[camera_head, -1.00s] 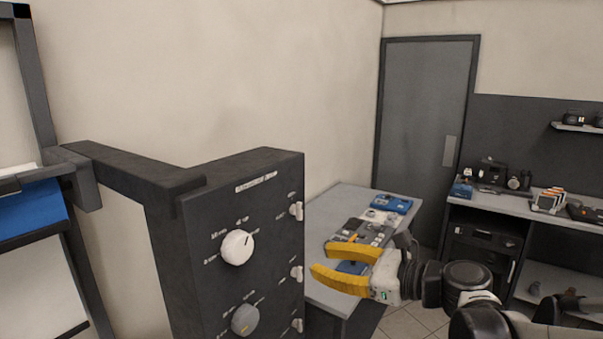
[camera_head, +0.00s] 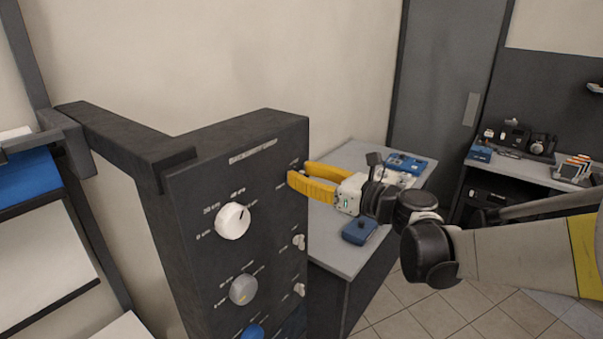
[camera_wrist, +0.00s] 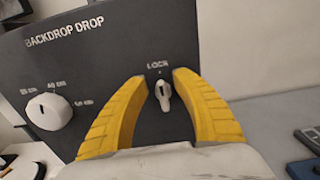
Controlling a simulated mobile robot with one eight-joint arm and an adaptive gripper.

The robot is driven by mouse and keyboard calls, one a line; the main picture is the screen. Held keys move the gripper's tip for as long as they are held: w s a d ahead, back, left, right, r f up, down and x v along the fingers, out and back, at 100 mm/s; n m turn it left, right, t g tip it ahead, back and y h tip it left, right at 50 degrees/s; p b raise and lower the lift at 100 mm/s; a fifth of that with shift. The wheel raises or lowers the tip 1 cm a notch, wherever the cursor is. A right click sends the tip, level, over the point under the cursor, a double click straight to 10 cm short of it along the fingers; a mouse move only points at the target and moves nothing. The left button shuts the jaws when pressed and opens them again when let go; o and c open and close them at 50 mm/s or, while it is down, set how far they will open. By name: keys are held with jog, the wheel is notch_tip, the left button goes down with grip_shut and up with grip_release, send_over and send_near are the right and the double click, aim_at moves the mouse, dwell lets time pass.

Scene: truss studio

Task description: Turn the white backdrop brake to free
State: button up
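The dark control panel (camera_head: 235,165) stands upright at centre left. The white backdrop brake is a small white lever (camera_wrist: 163,94) in the wrist view, under the word LOCK and pointing roughly upright. In the head view it is hidden behind my gripper. My gripper (camera_head: 301,173) has two yellow fingers and is open at the panel's right side, near its top. In the wrist view my gripper (camera_wrist: 160,80) has one finger on each side of the lever. I see a gap on both sides and no clear contact.
A white dial (camera_head: 233,221) is on the panel's top row, with a grey dial (camera_head: 243,290) and a blue dial (camera_head: 252,332) below. Two more levers (camera_head: 299,242) sit down the right edge. A grey table (camera_head: 350,255) with equipment stands behind my gripper.

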jog(key=shift+w+a, duration=0.15)
jog(key=shift+w, duration=0.1)
grip_shut()
jog(key=shift+s, duration=0.15)
